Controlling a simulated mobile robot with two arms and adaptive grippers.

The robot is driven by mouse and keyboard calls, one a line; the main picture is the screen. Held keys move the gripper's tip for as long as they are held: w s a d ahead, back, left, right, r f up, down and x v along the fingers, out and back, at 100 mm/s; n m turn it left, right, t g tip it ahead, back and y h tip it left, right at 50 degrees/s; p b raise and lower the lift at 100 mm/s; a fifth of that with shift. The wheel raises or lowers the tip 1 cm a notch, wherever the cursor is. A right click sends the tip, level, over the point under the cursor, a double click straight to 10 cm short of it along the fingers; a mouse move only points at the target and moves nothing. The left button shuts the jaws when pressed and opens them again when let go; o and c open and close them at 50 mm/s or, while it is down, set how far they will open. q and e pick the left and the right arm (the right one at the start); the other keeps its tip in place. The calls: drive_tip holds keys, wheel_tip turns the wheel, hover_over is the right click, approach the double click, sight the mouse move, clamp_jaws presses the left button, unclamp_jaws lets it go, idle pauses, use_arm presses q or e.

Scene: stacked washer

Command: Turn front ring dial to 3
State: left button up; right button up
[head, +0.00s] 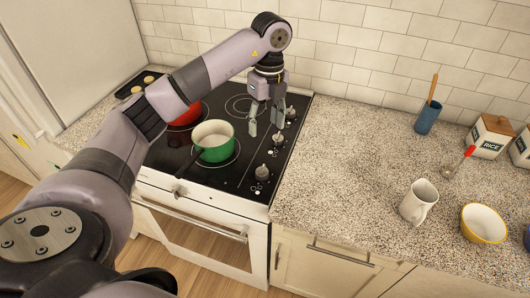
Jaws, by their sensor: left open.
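A black cooktop (235,178) has a column of dials down its right side. The dial nearest the front (262,170) stands clear of my gripper. Another dial (278,139) is behind it, and a further one (290,113) is near the back. Their number settings are too small to read. My left gripper (265,126) points down over the back right of the cooktop, open, with nothing between its fingers. It is behind the front dial, near the rear dials. My right gripper is not in view.
A green pot (215,150) stands on the cooktop left of the dials, its handle toward the front. A red pot (186,117) is behind it, partly hidden by my arm.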

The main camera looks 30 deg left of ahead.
sight(262, 168)
use_arm(q)
drive_tip(key=f+p, duration=0.1)
drive_tip(key=f, duration=0.4)
drive_tip(key=f+p, duration=0.1)
drive_tip(key=f, duration=0.5)
drive_tip(key=s+f+p, duration=0.1)
drive_tip(key=f, duration=0.5)
drive_tip(key=shift+a+f+p, duration=0.1)
drive_tip(key=shift+a+p, duration=0.15)
drive_tip(key=shift+p, duration=0.05)
drive_tip(key=shift+c, duration=0.5)
drive_tip(key=c, duration=1.1)
